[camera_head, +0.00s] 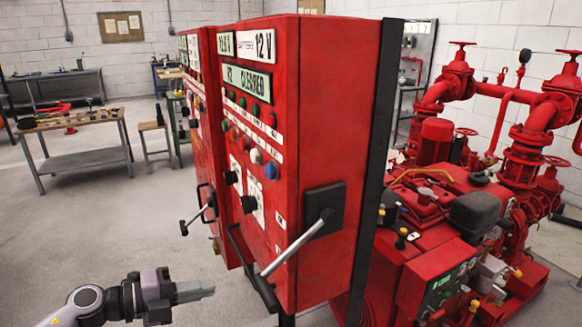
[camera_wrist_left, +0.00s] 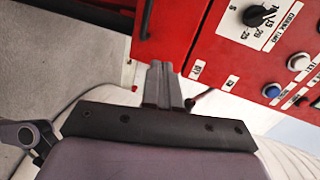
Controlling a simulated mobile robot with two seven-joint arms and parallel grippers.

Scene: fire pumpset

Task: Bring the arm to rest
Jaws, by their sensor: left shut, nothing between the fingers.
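My left gripper (camera_head: 194,291) comes in from the lower left of the head view. Its fingers are together and empty, pointing right, in front of the red control cabinet (camera_head: 335,95) and apart from it in that view. In the left wrist view the closed fingers (camera_wrist_left: 164,84) point up the picture, with the cabinet's red face (camera_wrist_left: 180,38) beyond them. My right gripper does not show in either view.
The cabinet carries knobs, coloured buttons and a grey lever (camera_head: 292,247) jutting out low on its side. A second lever (camera_head: 197,217) sticks out at left. Red pump machinery (camera_head: 450,190) stands at right. A workbench (camera_head: 75,128) stands farther back; grey floor lies open at left.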

